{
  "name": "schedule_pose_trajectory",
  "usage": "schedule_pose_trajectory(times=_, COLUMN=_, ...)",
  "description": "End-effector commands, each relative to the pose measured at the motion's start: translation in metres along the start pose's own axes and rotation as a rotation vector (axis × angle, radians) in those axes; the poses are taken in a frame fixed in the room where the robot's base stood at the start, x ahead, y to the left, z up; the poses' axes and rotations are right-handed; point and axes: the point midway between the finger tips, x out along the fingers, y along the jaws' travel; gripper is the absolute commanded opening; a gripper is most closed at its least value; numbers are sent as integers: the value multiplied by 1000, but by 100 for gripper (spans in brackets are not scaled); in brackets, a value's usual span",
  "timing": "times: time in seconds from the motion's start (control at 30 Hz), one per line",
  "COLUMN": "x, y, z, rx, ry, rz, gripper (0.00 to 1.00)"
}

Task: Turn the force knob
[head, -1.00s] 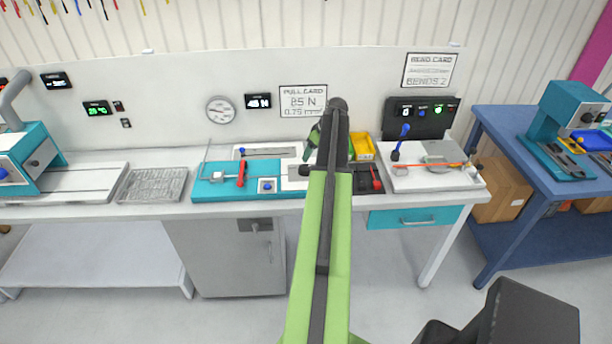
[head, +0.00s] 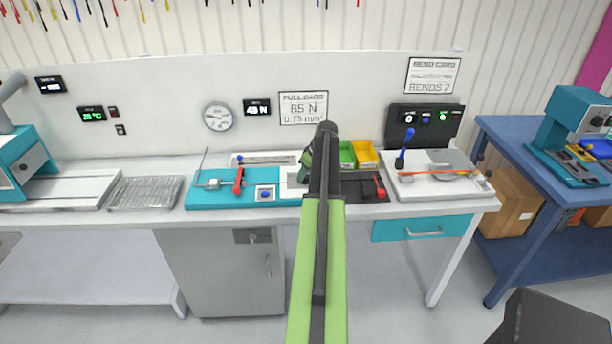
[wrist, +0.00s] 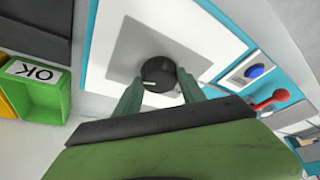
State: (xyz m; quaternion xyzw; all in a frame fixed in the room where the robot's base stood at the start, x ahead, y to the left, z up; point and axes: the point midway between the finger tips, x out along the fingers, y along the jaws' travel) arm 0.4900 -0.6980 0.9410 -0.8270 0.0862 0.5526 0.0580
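The force knob (wrist: 158,73) is round and black, with a white mark on its lower left side. It stands on a pale plate (wrist: 121,66) on a white panel with a teal edge. In the wrist view, the two fingers of my gripper (wrist: 160,82) are on either side of it, close to its rim. I cannot tell if they press on it. In the head view, my gripper (head: 306,163) is over the bench right of the red lever, and my arm and gripper hide the knob. The force display (head: 257,107) reads forty-something N; the pull card (head: 303,107) reads 85 N.
A red lever (head: 239,180) and a blue button (head: 265,193) are left of my gripper. Green (head: 347,155) and yellow (head: 366,155) bins stand right of it. A bending station (head: 440,183) with a blue lever is farther right.

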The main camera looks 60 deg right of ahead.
Motion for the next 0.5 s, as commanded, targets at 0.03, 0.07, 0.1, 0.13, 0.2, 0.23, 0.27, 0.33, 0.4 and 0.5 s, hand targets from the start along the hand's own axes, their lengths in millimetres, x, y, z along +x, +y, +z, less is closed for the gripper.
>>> schedule_pose_trajectory(times=0.03, x=0, y=0, z=0, rx=0, ry=0, rz=1, gripper=38)
schedule_pose_trajectory(times=0.07, x=0, y=0, z=0, rx=0, ry=0, rz=1, gripper=34)
schedule_pose_trajectory(times=0.1, x=0, y=0, z=0, rx=0, ry=0, rz=1, gripper=29)
schedule_pose_trajectory(times=0.13, x=0, y=0, z=0, rx=0, ry=0, rz=1, gripper=25)
schedule_pose_trajectory(times=0.2, x=0, y=1, z=0, rx=0, ry=0, rz=1, gripper=16)
schedule_pose_trajectory(times=0.23, x=0, y=1, z=0, rx=1, ry=0, rz=1, gripper=12)
schedule_pose_trajectory(times=0.27, x=0, y=1, z=0, rx=1, ry=0, rz=1, gripper=8)
schedule_pose_trajectory(times=0.33, x=0, y=-4, z=1, rx=1, ry=1, rz=1, gripper=7)
schedule_pose_trajectory(times=0.4, x=0, y=-2, z=1, rx=5, ry=0, rz=0, gripper=7)
schedule_pose_trajectory(times=0.5, x=0, y=-1, z=1, rx=21, ry=-1, rz=5, gripper=7)
